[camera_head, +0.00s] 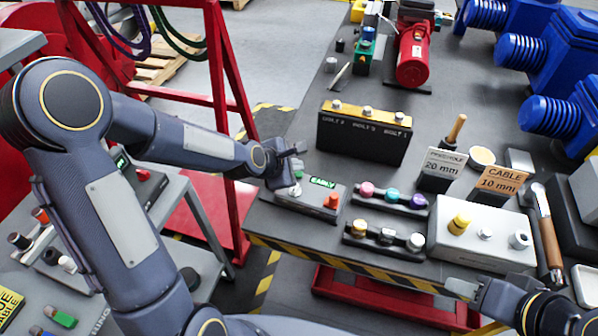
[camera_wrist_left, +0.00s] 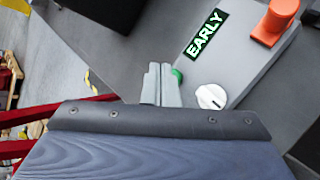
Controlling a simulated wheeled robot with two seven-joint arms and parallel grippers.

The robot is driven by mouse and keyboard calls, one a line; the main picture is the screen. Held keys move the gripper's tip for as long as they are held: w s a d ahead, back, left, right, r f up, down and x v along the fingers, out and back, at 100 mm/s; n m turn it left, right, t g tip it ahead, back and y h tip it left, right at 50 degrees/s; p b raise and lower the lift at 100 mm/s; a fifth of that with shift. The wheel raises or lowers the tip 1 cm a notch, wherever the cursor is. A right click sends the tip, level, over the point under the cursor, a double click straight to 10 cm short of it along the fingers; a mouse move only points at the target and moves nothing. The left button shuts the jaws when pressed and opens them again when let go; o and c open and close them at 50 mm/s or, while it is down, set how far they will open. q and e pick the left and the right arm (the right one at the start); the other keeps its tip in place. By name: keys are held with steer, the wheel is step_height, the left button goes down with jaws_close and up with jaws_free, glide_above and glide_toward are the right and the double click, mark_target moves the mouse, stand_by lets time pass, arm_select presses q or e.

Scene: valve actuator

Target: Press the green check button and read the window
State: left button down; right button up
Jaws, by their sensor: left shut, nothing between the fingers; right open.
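A grey control box (camera_head: 318,203) stands near the table's left front corner. Its window (camera_head: 322,182) is lit with green-white letters; in the left wrist view the window (camera_wrist_left: 206,34) reads EARLY. My left gripper (camera_head: 287,172) is over the box's left end, and its fingers (camera_wrist_left: 160,72) are shut with nothing between them. The green check button (camera_wrist_left: 177,75) shows only as a green edge right beside the fingertips; the rest is hidden behind them. I cannot tell whether the fingers touch or press it. My right gripper (camera_head: 463,290) is open at the front edge.
A black bolt rack (camera_head: 362,135) stands behind.

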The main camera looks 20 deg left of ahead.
arm_select(q)
steer(key=shift+r, duration=0.1)
step_height(320, 180, up, 5)
steer(key=p, duration=0.3)
steer(key=shift+p, duration=0.3)
stand_by(0.6)
steer(key=s+a+r+m+g, duration=0.1)
steer(key=s+a+r+m, duration=0.3)
steer(key=s+r+m, duration=0.55)
steer(key=s+a+m+g, duration=0.1)
steer(key=s+m, duration=0.9)
steer(key=s, duration=0.7)
steer(key=shift+s+m+g, duration=0.2)
steer(key=shift+m+g, duration=0.1)
steer(key=shift+m, duration=0.05)
